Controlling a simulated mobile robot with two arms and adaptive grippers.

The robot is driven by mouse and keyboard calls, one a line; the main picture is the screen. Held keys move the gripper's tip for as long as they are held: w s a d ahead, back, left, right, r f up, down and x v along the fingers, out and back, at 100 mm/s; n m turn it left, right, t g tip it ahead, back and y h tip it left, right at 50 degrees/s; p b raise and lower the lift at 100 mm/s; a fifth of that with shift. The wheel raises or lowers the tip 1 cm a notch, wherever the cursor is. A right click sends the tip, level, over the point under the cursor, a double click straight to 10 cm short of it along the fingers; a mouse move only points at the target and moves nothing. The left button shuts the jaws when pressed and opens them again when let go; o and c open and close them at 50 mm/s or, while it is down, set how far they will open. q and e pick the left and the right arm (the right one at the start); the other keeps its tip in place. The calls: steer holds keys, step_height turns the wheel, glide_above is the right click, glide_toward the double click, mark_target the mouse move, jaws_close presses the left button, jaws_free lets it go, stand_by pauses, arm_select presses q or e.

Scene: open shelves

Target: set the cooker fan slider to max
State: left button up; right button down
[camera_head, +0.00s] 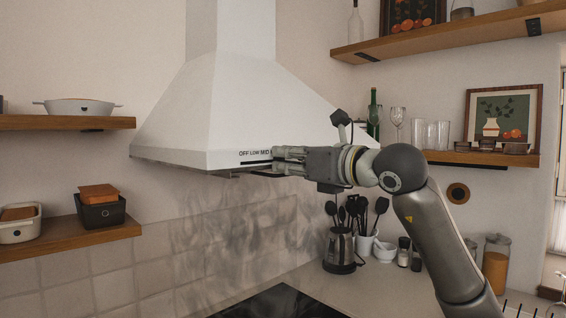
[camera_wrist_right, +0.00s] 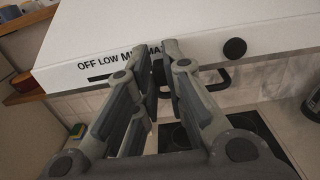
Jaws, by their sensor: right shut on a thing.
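The white cooker fan hood (camera_head: 215,110) hangs on the wall; its front also shows in the wrist view (camera_wrist_right: 90,35). Its front edge carries the printed labels OFF, LOW, MID and a partly hidden MAX. A dark slider slot (camera_wrist_right: 98,78) runs below the labels. My right gripper (camera_head: 276,156) is at the front edge, over the right part of the slot. In the wrist view its fingertips (camera_wrist_right: 157,47) are close together around the MID–MAX labels. They hide the slider knob, so its exact position cannot be seen. My left gripper is not in view.
A round black knob (camera_wrist_right: 235,48) and a dark curved bar (camera_wrist_right: 216,82) are right of the fingers. The dark cooktop (camera_head: 278,302) lies below the hood. Shelves with dishes (camera_head: 75,122) flank the hood.

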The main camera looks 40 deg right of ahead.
steer(key=c, duration=1.5)
jaws_free()
steer(key=shift+d, duration=0.3)
steer(key=shift+a, duration=0.1)
steer(key=shift+s, duration=0.2)
steer(key=shift+s+d, duration=0.2)
steer(key=shift+s, duration=1.75)
steer(key=shift+s+d, duration=0.15)
steer(key=shift+s, duration=1.75)
steer(key=shift+s+d, duration=0.2)
steer(key=shift+s, duration=1.75)
steer(key=shift+f, duration=0.1)
